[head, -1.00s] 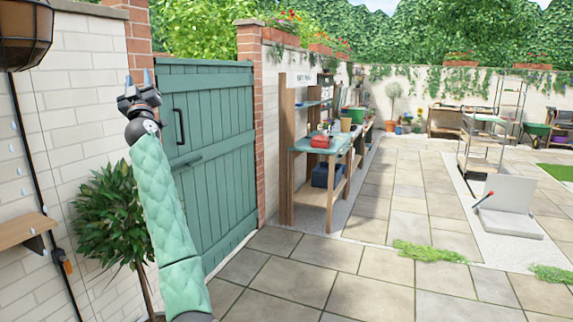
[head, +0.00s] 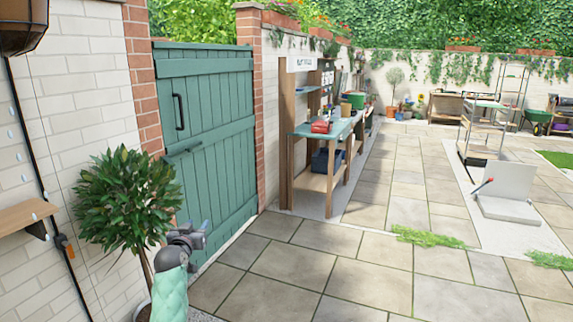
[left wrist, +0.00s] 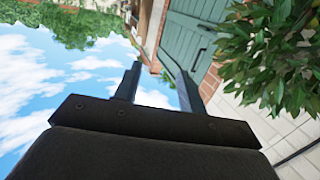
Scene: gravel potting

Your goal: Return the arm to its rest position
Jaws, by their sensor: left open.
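My left arm, in a pale green padded sleeve, comes in at the bottom of the head view, left of the middle. My left gripper (head: 203,231) is low in front of the foot of the green gate, beside the potted bush. In the left wrist view its two fingers (left wrist: 158,85) stand apart with nothing between them, so it is open and empty. Sky, the green gate and leaves show beyond the fingers. My right gripper is in neither view.
A leafy bush (head: 128,205) stands close left of my left arm. The green gate (head: 212,140) is behind it. A wooden shelf (head: 25,217) juts from the left wall. A potting bench (head: 318,150) stands farther back. The paving (head: 320,255) to the right is mostly clear.

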